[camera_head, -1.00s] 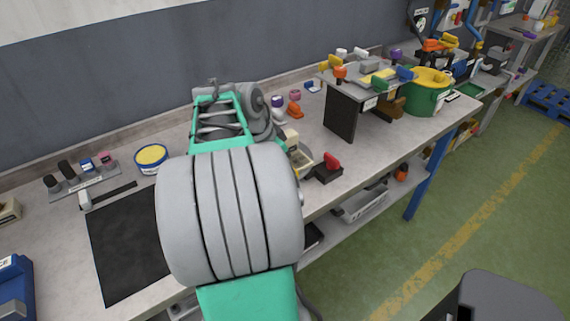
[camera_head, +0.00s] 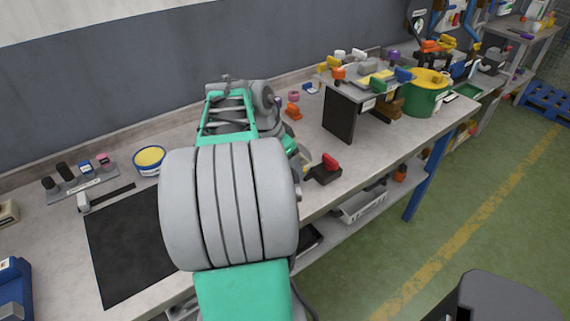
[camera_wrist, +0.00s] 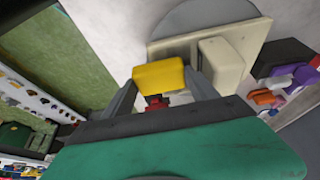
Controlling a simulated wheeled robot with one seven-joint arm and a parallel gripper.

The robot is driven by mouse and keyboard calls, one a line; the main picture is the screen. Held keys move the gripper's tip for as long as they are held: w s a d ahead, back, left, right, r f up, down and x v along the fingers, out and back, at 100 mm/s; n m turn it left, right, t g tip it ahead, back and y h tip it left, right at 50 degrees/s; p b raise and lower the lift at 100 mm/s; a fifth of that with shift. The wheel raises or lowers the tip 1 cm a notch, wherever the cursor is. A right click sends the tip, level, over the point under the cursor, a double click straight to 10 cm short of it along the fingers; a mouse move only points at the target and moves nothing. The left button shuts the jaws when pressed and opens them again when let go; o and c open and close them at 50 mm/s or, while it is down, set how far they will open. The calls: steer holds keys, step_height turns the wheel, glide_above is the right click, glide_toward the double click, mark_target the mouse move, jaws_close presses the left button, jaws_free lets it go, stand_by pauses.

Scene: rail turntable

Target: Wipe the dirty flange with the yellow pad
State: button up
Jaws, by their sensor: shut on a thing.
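The yellow pad (camera_wrist: 158,75) is a small block held between the fingers of my gripper (camera_wrist: 163,82) in the wrist view. My gripper is shut on it. Just beyond the pad in the wrist view is a pale beige part with a raised block (camera_wrist: 222,63), set against a round grey disc (camera_wrist: 205,17). I cannot tell whether this is the flange, whether any dirt is on it, or whether the pad touches it. In the head view my own arm hides the gripper, the pad and most of this part.
A black fixture with a red handle (camera_head: 329,162) stands right of my arm near the bench's front edge. A black mat (camera_head: 122,245) lies at left, with a yellow-topped tin (camera_head: 149,158) behind it. A raised stand (camera_head: 340,116) and green bin (camera_head: 425,95) are farther right.

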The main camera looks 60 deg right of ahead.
steer(key=shift+s+d+f, duration=0.1)
steer(key=shift+s+d, duration=0.25)
steer(key=shift+d, duration=0.15)
steer(key=shift+s+d, duration=0.2)
steer(key=shift+d, duration=0.3)
steer(key=shift+s+d, duration=0.2)
steer(key=shift+d, duration=0.25)
steer(key=shift+d, duration=0.1)
steer(key=shift+s+d, duration=0.45)
steer(key=shift+d, duration=0.4)
steer(key=shift+w+a+f, duration=0.1)
steer(key=shift+w+a, duration=0.15)
steer(key=shift+a, duration=0.25)
steer(key=shift+w+a, duration=0.2)
steer(key=shift+a, duration=0.3)
